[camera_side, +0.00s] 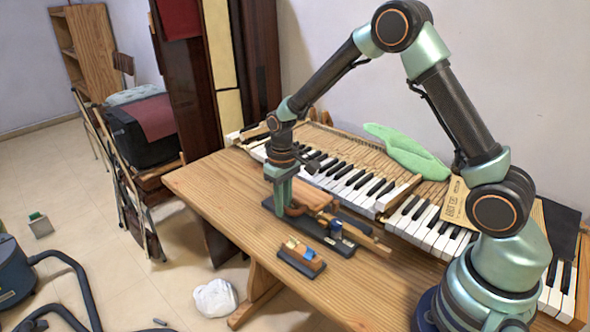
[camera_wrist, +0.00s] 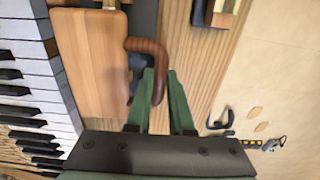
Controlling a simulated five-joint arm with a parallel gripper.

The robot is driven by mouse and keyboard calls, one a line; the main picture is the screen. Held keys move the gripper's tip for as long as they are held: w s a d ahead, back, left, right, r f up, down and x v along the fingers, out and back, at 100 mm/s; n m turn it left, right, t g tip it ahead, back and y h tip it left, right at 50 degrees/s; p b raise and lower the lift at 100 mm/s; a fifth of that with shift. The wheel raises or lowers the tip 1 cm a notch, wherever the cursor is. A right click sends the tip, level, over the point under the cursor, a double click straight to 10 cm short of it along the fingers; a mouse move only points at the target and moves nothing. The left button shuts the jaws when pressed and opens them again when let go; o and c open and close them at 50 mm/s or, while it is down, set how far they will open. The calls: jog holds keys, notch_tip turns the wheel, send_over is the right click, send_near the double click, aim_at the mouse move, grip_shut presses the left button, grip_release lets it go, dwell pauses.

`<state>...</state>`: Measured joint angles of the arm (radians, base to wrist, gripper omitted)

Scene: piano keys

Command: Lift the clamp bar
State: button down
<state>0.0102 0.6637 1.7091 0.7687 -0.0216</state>
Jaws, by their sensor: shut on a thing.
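The clamp bar, a brown curved handle (camera_side: 295,211), stands at a dark clamp base (camera_side: 345,245) on the wooden table. In the wrist view the brown handle (camera_wrist: 148,46) bends like a hook, and its end goes down between my green fingertips. My gripper (camera_side: 283,200) points down and is shut on this handle; its fingers (camera_wrist: 160,75) hide part of it. A flat light wooden block (camera_wrist: 95,60) lies beside the handle. I cannot tell whether the bar is raised from the base.
A small wooden holder (camera_side: 301,260) with small pieces stands in front of the base. The piano keyboard (camera_side: 350,180) runs behind it, with a loose wooden key (camera_side: 400,193) and a green cloth-like piece (camera_side: 405,152) on it. The table's left part (camera_side: 215,185) is clear.

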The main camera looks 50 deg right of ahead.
jog(key=shift+r, duration=0.1)
jog(key=shift+d+r, duration=0.25)
jog(key=shift+r, duration=1)
jog(key=shift+d+r, duration=0.3)
jog(key=shift+r, duration=0.2)
jog(key=shift+d+r, duration=0.25)
jog(key=shift+r, duration=0.2)
jog(key=shift+d, duration=0.1)
jog(key=shift+d+r, duration=0.6)
jog(key=shift+r, duration=0.35)
